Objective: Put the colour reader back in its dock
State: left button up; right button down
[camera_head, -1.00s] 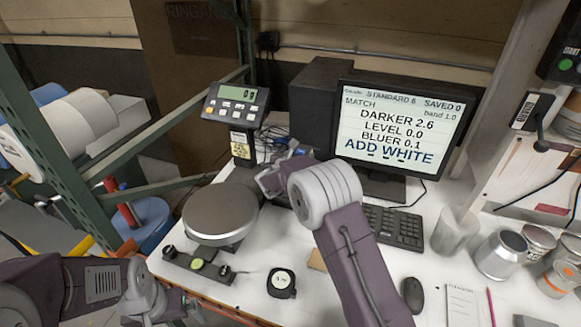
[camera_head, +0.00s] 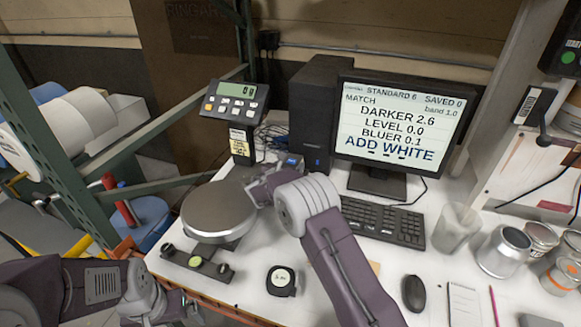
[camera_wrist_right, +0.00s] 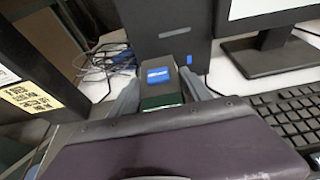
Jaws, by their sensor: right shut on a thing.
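In the right wrist view, a dark grey device with a blue screen (camera_wrist_right: 156,76), which looks like the colour reader, sits between the fingers of my right gripper (camera_wrist_right: 162,92). The gripper is shut on it. A green part shows just below the screen. In the head view my right gripper (camera_head: 268,184) is beside the round scale pan, in front of the black computer tower; a small blue patch shows just beyond it. I cannot make out the dock for certain. My left arm (camera_head: 140,292) is at the lower left; its jaws are not clear.
The scale pan (camera_head: 218,211) and its display (camera_head: 236,101) stand on the left. The computer tower (camera_head: 318,110), monitor (camera_head: 400,125) and keyboard (camera_head: 385,222) are behind and right. A tape measure (camera_head: 281,281), mouse (camera_head: 414,293) and several cans (camera_head: 503,250) occupy the table.

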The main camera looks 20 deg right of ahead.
jog(key=shift+c, duration=2.4)
grip_release()
jog(key=shift+r, duration=0.1)
jog(key=b+v, duration=0.1)
jog(key=v, duration=1.1)
